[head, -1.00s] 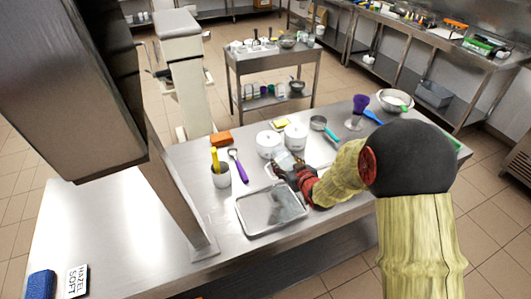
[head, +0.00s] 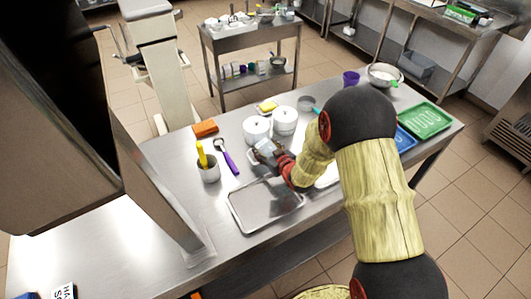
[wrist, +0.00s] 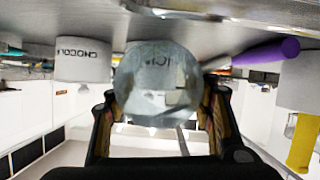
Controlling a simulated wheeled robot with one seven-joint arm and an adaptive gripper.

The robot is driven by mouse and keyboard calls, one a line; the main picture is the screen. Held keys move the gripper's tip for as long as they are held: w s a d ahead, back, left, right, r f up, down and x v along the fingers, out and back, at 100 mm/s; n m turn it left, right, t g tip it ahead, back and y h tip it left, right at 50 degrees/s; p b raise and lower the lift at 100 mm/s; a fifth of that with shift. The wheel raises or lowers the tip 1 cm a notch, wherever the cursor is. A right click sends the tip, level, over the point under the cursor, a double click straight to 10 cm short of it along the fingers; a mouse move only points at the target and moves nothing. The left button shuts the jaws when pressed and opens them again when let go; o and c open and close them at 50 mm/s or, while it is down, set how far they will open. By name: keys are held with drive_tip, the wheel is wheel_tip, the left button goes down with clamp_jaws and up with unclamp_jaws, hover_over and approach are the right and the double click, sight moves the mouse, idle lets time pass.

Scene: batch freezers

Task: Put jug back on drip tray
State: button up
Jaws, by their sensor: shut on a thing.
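My gripper (wrist: 160,115) is shut on a clear, greyish jug (wrist: 155,75), which sits between its fingers in the wrist view. In the head view the jug (head: 265,152) is small and partly hidden by my gripper (head: 276,158). Both are at the back edge of a shallow rectangular metal tray (head: 240,212), apparently the drip tray, on the steel bench. The tray looks empty, with only reflections on it. I cannot tell whether the jug touches the bench.
Two white tubs (head: 257,128) stand just behind the jug. A metal cup (head: 208,172) with a yellow-handled tool and a purple-handled scoop (head: 231,162) lie to the left. A large machine (head: 70,110) overhangs the bench's left.

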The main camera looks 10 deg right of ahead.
drive_tip(key=shift+f, duration=1.25)
drive_tip(key=shift+f+b, duration=0.15)
drive_tip(key=shift+b, duration=0.15)
drive_tip(key=o, duration=1.3)
